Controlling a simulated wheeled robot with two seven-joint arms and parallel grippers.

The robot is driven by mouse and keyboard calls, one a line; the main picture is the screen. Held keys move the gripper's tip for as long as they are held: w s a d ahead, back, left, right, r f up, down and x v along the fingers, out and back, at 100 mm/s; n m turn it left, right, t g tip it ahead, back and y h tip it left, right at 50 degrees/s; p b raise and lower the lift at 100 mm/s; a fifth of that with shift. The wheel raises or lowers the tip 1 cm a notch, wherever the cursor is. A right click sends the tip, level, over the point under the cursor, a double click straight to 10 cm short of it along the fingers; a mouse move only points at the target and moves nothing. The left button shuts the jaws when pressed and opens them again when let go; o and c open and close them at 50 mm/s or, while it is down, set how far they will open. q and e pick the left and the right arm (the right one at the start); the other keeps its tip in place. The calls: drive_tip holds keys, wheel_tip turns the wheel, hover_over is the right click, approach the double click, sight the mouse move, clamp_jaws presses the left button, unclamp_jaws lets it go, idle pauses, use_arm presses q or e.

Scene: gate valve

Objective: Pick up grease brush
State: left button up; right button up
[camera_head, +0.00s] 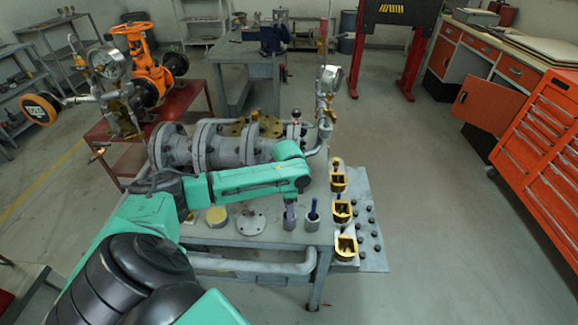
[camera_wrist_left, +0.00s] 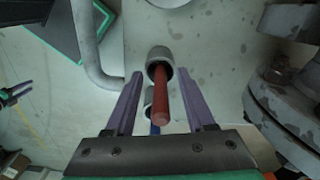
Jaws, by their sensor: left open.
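A red-brown handle (camera_wrist_left: 162,98), likely the grease brush, stands in a small grey cup (camera_wrist_left: 158,54) in the left wrist view; its lower end is hidden inside. My left gripper (camera_wrist_left: 161,77) is open, its two purple fingers on either side of the handle with gaps showing. In the head view my left gripper (camera_head: 290,207) points down over the cup (camera_head: 290,224) at the table's front, and the red handle is hidden there. A blue handle (camera_head: 313,207) stands in a second cup (camera_head: 312,223) just right of it. My right gripper is not in view.
Flanged grey valve pipework (camera_head: 225,147) lies behind on the table. A round flange plate (camera_head: 251,222) and a yellow-topped disc (camera_head: 217,216) lie left of the cups. Yellow bins (camera_head: 345,246) and dark bolts (camera_head: 375,234) lie to the right. A bent pipe (camera_head: 260,267) runs below the table front.

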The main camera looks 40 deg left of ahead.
use_arm(q)
clamp_jaws()
